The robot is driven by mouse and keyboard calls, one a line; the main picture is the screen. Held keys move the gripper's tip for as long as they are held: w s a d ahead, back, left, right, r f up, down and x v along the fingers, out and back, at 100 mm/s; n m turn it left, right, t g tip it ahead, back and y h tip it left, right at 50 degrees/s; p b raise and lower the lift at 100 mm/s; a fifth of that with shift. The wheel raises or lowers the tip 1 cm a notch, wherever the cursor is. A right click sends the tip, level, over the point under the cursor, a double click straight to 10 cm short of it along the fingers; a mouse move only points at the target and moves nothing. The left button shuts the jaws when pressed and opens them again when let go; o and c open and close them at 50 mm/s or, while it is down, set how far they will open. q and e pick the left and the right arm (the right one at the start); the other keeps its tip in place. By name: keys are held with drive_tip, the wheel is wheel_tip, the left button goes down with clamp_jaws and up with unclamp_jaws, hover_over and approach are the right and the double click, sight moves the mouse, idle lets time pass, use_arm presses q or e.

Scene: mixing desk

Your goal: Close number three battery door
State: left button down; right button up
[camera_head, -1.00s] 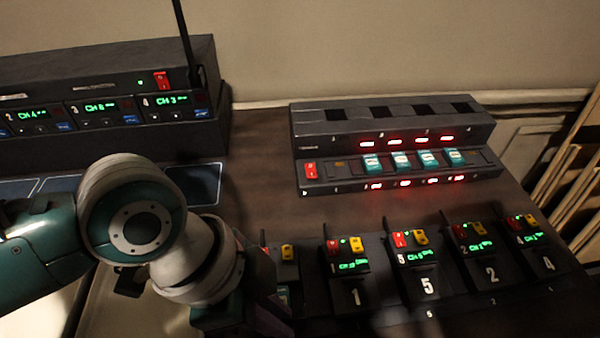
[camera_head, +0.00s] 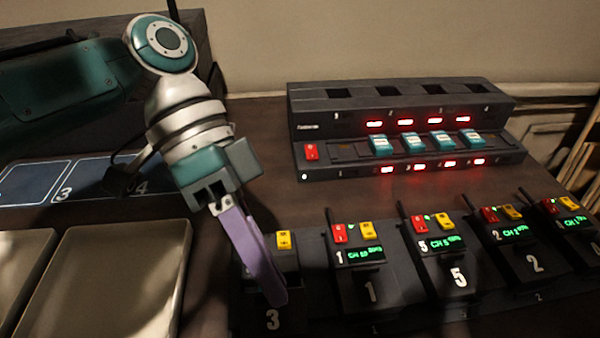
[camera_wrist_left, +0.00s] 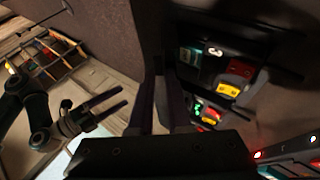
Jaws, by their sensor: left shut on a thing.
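The number three pack (camera_head: 262,265) is a dark unit with a yellow switch (camera_head: 284,240) at the left end of the rack. My left gripper (camera_head: 275,298) comes down over it, its purple fingers covering much of its front. A white 3 shows just below the fingertips. In the left wrist view, the left gripper (camera_wrist_left: 160,105) is shut on a dark slab, which I take to be the battery door (camera_wrist_left: 151,35). A teal and white piece (camera_wrist_left: 213,52) shows in the pack beside it. The door's exact angle is hidden. My right gripper (camera_wrist_left: 125,97) appears empty, fingers apart.
Packs 1 (camera_head: 369,275), 5 (camera_head: 455,268) and 2 (camera_head: 530,255) stand close to the right with upright antennas. A charger (camera_head: 405,110) with teal batteries and red lights is behind. Empty trays (camera_head: 115,270) lie left. Bare desk (camera_head: 275,185) lies between.

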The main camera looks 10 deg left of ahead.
use_arm(q)
drive_tip(key=shift+w, duration=0.1)
idle(0.4)
drive_tip(key=c, duration=0.9)
unclamp_jaws()
drive_tip(key=b+v, duration=0.1)
drive_tip(key=v, duration=0.9)
drive_tip(key=shift+f, duration=0.15)
drive_tip(key=shift+o, duration=0.3)
drive_tip(key=shift+w, duration=0.1)
